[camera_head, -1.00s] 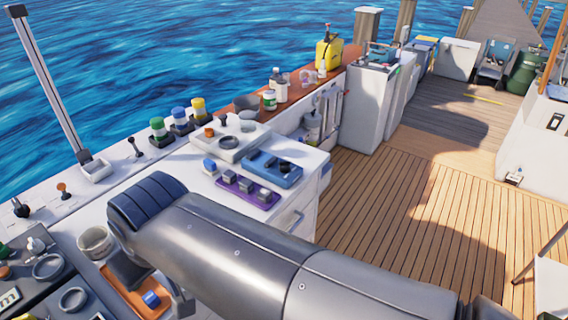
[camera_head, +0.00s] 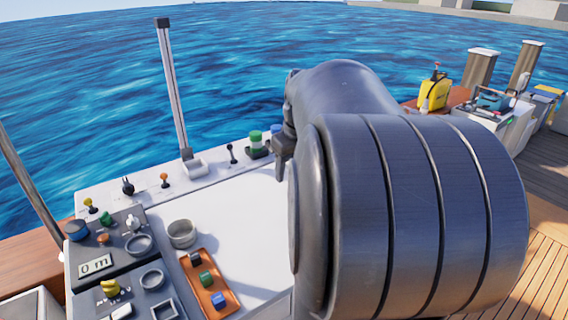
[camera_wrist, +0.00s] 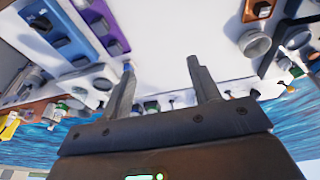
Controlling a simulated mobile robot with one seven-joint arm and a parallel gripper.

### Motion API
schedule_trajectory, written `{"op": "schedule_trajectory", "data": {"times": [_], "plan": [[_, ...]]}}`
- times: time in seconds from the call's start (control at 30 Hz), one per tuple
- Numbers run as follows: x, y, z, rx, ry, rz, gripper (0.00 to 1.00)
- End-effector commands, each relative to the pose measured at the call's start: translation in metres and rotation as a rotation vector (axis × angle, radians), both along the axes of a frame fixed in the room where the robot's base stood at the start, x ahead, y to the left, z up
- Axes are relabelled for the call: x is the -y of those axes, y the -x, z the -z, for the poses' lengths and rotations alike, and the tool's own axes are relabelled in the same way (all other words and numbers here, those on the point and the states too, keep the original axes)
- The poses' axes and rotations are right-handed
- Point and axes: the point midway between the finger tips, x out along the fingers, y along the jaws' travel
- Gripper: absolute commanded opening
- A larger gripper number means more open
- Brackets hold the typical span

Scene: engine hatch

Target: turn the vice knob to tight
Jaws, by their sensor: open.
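I cannot pick out a vice or its knob for certain in either view. My gripper (camera_wrist: 160,66) shows in the wrist view with its two dark fingers apart and nothing between them. It is over the white worktop (camera_wrist: 180,35), touching nothing that I can see. In the head view my arm's large grey links cover the right middle and hide most of the gripper and the right part of the worktop.
At left is a dark panel (camera_head: 118,258) with knobs, rings and a "0 m" sign. Beside it are a grey bowl (camera_head: 182,233) and an orange tray (camera_head: 209,287) with small blocks. Small levers line the back edge. The wrist view shows a purple tray (camera_wrist: 104,27).

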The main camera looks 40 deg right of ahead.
Motion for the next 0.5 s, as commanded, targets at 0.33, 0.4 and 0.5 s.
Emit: {"op": "schedule_trajectory", "data": {"times": [0.33, 0.4, 0.5], "plan": [[0.161, -0.004, 0.041, -0.125, -0.011, 0.009, 0.56], [0.192, 0.002, 0.052, -0.149, -0.017, 0.005, 0.56], [0.232, 0.013, 0.069, -0.182, -0.025, -0.003, 0.56]]}}
